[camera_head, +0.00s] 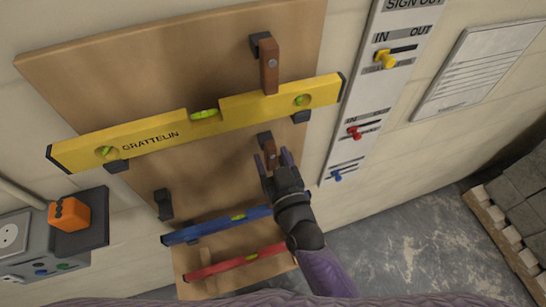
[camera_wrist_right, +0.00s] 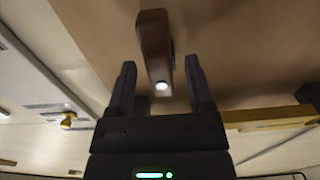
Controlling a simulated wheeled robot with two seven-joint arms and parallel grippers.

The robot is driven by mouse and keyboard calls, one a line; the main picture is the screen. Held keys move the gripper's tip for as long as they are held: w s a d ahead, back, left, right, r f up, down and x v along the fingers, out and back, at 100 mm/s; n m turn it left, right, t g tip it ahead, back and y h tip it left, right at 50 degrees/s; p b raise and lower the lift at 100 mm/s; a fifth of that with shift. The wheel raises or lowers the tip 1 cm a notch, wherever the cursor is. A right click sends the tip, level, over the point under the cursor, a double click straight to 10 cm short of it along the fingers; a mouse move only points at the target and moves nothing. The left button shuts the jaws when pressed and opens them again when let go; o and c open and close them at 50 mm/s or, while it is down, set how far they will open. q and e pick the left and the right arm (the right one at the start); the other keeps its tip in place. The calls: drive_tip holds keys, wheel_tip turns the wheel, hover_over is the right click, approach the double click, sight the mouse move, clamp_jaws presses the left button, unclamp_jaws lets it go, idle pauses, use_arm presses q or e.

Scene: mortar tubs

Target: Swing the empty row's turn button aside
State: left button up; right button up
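The empty row lies between the yellow level (camera_head: 165,131) and the blue level (camera_head: 215,229) on the wooden board (camera_head: 90,75). Its brown turn button (camera_head: 268,148) hangs from a dark mount and points downward, its lower part partly hidden by my right gripper (camera_head: 272,160). In the right wrist view the turn button (camera_wrist_right: 154,50) reaches down between the two dark fingers of my right gripper (camera_wrist_right: 160,85). The fingers are open with a gap to each side of the button; contact is not visible. My left gripper is out of view.
Another brown turn button (camera_head: 269,65) points down at the yellow level. A red level (camera_head: 235,262) sits at the bottom. Dark bracket (camera_head: 163,204) is at the row's left. The sign-out board (camera_head: 368,100) with coloured pegs is to the right, and a pallet (camera_head: 500,230) stands beyond clear floor.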

clamp_jaws()
drive_tip(key=shift+m, duration=0.3)
drive_tip(key=m, duration=0.3)
drive_tip(key=shift+s+a+m, duration=0.1)
drive_tip(key=shift+a+m, duration=0.1)
drive_tip(key=shift+m, duration=0.2)
drive_tip(key=m, duration=0.4)
drive_tip(key=shift+a+r+m, duration=0.15)
drive_tip(key=shift+m, duration=0.15)
drive_tip(key=m, duration=0.4)
drive_tip(key=shift+s+a+r+m, duration=0.1)
drive_tip(key=shift+r+m, duration=0.05)
drive_tip(key=shift+m, duration=0.15)
drive_tip(key=shift+r+m, duration=0.15)
drive_tip(key=shift+m, duration=1.95)
